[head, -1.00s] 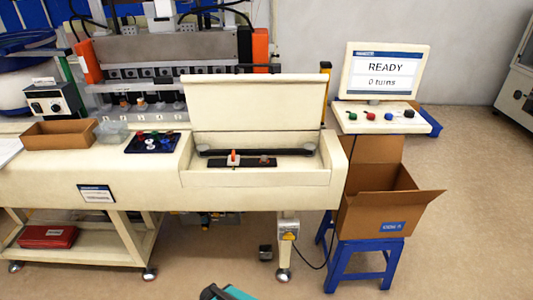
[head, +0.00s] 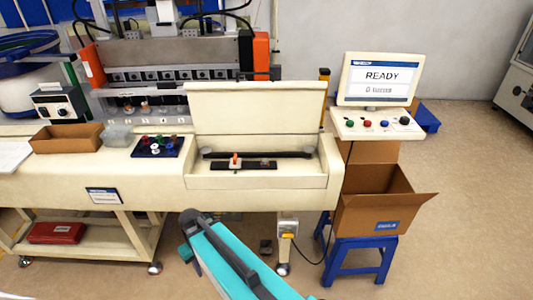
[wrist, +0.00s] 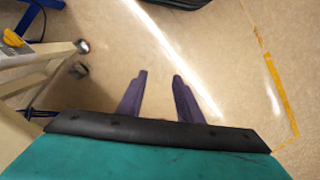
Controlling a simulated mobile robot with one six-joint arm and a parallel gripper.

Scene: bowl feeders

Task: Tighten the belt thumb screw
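The open compartment (head: 310,180) of the cream machine sits in the middle of the head view, its lid (head: 257,108) raised. Inside, a black bar (head: 300,155) runs across the back. A dark plate (head: 250,167) in front carries an upright orange piece (head: 235,157) and a small dark knob (head: 266,162). I cannot tell which is the belt thumb screw. My gripper shows only in the wrist view (wrist: 160,78). Its two fingers are apart and empty, above bare floor. My teal arm shows low in the head view, in front of the machine.
A screen (head: 380,78) reading READY stands at the right above a panel of buttons (head: 375,123). Below it, an open cardboard box (head: 380,205) rests on a blue stool (head: 355,255). A cardboard tray (head: 67,138) and a dark tray of coloured knobs (head: 143,153) lie left of the compartment.

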